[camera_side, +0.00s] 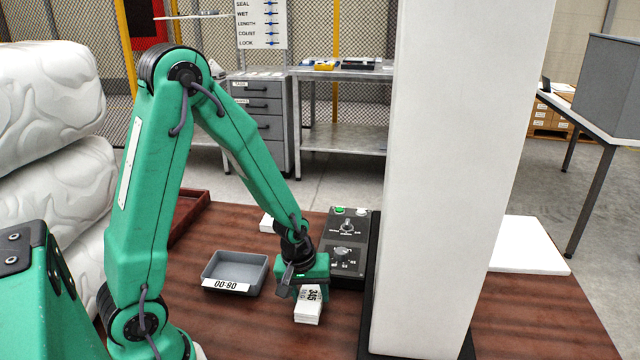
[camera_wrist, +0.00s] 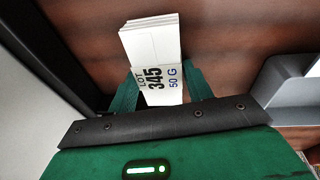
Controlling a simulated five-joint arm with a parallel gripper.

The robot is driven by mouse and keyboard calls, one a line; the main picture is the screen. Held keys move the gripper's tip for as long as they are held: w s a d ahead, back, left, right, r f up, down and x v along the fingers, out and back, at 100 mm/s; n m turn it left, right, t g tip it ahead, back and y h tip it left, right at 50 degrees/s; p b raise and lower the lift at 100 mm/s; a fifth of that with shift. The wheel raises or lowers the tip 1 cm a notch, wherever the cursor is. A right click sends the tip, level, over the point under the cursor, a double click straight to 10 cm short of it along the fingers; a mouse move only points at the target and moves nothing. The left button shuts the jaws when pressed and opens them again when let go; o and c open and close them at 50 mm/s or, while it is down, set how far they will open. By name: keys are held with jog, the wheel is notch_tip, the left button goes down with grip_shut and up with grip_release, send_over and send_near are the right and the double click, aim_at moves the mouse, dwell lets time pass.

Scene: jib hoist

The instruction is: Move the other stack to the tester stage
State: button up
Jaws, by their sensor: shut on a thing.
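A white stack of flat pieces (camera_side: 307,310) with a printed band reading "345" is at my gripper (camera_side: 304,284), right of the grey tray. In the wrist view the stack (camera_wrist: 150,42) sits between the two green fingers of my gripper (camera_wrist: 163,88), its band reading "LOT 345 50 G". My gripper is shut on this stack. I cannot tell whether its lower end touches the table. Another white item (camera_side: 266,223) lies behind my forearm, partly hidden; I cannot tell if it is a stack. No part is clearly marked as the tester stage.
A black control box (camera_side: 346,262) with knobs and a green button is behind right. A tall white column (camera_side: 455,150) blocks the right side. A white slab (camera_side: 527,246) lies beyond it. A red-brown tray (camera_side: 189,222) is at back left.

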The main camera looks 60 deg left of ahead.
aim_at(314, 292)
dwell(0.3)
jog(key=shift+r, duration=0.15)
jog(key=shift+c, duration=1.1)
jog(key=shift+v, duration=0.85)
jog(key=shift+w+r, duration=0.25)
jog(key=shift+r, duration=0.7)
jog(key=shift+h, duration=0.4)
jog(key=s+d+r, duration=0.1)
jog(key=d+r, duration=0.1)
jog(key=d, duration=0.1)
jog(key=s+d+r, duration=0.2)
jog(key=d, duration=0.2)
jog(key=s+d+r, duration=0.2)
jog(key=d+r, duration=0.1)
jog(key=shift+d, duration=0.3)
